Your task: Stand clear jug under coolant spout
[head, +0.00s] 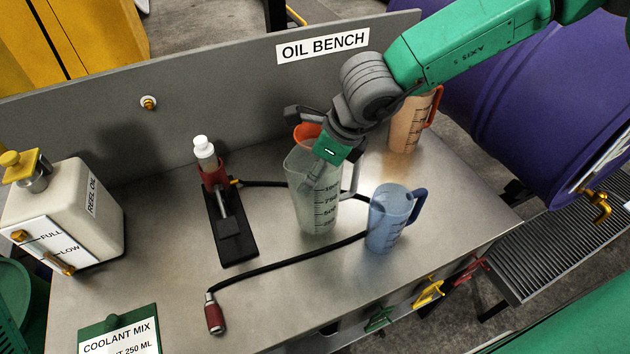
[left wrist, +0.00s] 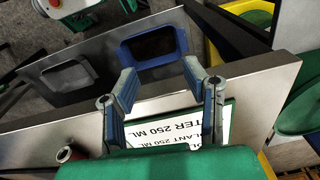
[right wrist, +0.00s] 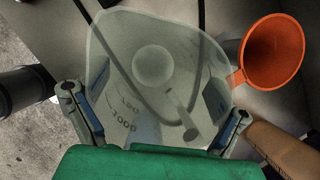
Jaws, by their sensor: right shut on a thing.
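The clear jug (head: 312,212) with dark volume marks is upright at mid-bench, its handle to the right. I cannot tell whether its base touches the bench. My right gripper (head: 322,142) is shut on it near the rim, partly hiding its top. In the right wrist view the jug (right wrist: 150,75) fills the space between the fingers of my right gripper (right wrist: 155,104). My left gripper (left wrist: 160,90) is open and empty above the bench's front edge, over the coolant mix card (left wrist: 178,130). I cannot make out a spout marked coolant.
A blue jug (head: 385,222) stands right of the clear jug. An orange jug (head: 408,125) and funnel (head: 305,130) are behind. A hose (head: 290,262) crosses the bench. A pump stand (head: 235,235) and reel oil tank (head: 85,205) are left. A purple drum (head: 540,100) is right.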

